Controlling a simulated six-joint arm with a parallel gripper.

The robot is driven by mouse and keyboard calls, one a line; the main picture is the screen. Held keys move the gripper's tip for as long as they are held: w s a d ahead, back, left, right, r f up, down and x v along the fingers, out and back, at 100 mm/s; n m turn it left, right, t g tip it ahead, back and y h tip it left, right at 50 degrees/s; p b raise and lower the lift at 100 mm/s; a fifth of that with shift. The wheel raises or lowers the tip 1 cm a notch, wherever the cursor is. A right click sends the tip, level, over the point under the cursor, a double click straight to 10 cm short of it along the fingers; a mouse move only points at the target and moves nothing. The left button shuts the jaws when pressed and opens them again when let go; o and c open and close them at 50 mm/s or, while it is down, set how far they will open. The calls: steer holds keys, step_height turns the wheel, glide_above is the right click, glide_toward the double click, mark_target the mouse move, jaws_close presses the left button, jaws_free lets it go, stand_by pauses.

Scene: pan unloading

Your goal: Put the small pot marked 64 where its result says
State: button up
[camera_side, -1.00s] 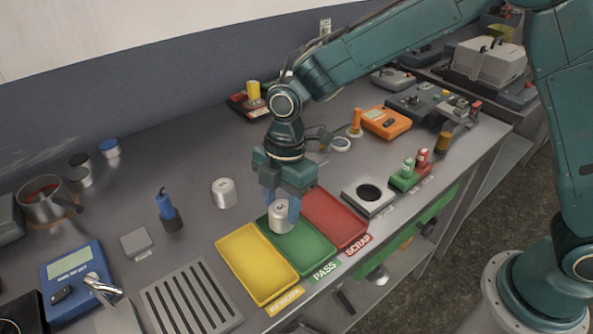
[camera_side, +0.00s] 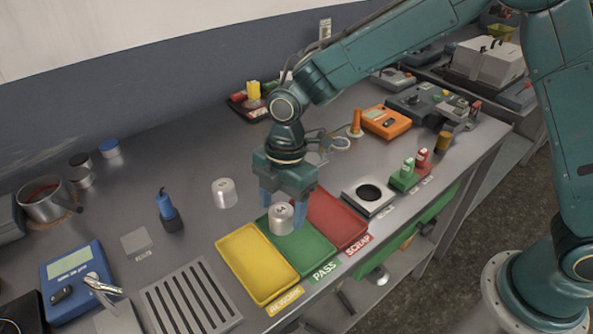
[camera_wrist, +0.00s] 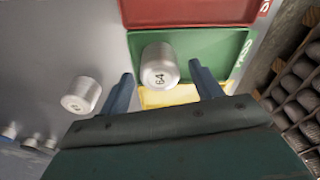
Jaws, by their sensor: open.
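The small pot marked 64 (camera_wrist: 160,66) is a silver cylinder standing upright in the green PASS tray (camera_wrist: 213,48). In the side view the pot (camera_side: 281,218) is near the tray's back end, and the tray (camera_side: 310,252) lies between the yellow REWORK tray (camera_side: 250,268) and the red SCRAP tray (camera_side: 338,222). My gripper (camera_side: 284,203) is open just above the pot, with its blue fingers apart on either side. In the wrist view my gripper (camera_wrist: 166,80) shows clear gaps between both fingers and the pot.
A second silver pot (camera_side: 224,193) stands on the bench left of the trays; its mark is hard to read.

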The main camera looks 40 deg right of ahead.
mark_target(287, 204)
step_height(287, 204, up, 12)
steer(key=d, duration=0.1)
steer(key=shift+w+d, duration=0.15)
steer(key=shift+d, duration=0.05)
stand_by(0.4)
steer(key=shift+d+r, duration=0.1)
steer(key=shift+r, duration=0.1)
stand_by(0.3)
steer(key=s+d+r+m+t, duration=0.1)
steer(key=s+d+r+m, duration=0.3)
steer(key=s+d+m, duration=0.15)
steer(key=s+d+r+m+t, duration=0.2)
steer(key=s+d+r+m, duration=0.2)
steer(key=d, duration=0.3)
steer(key=s+d+f+m+t+h, duration=0.1)
steer(key=s+d+f+m+t, duration=0.1)
steer(key=s+d+m, duration=0.7)
steer(key=s+m, duration=0.1)
steer(key=s, duration=0.2)
steer(key=shift+s+m+t, duration=0.35)
steer(key=shift+s+t, duration=0.05)
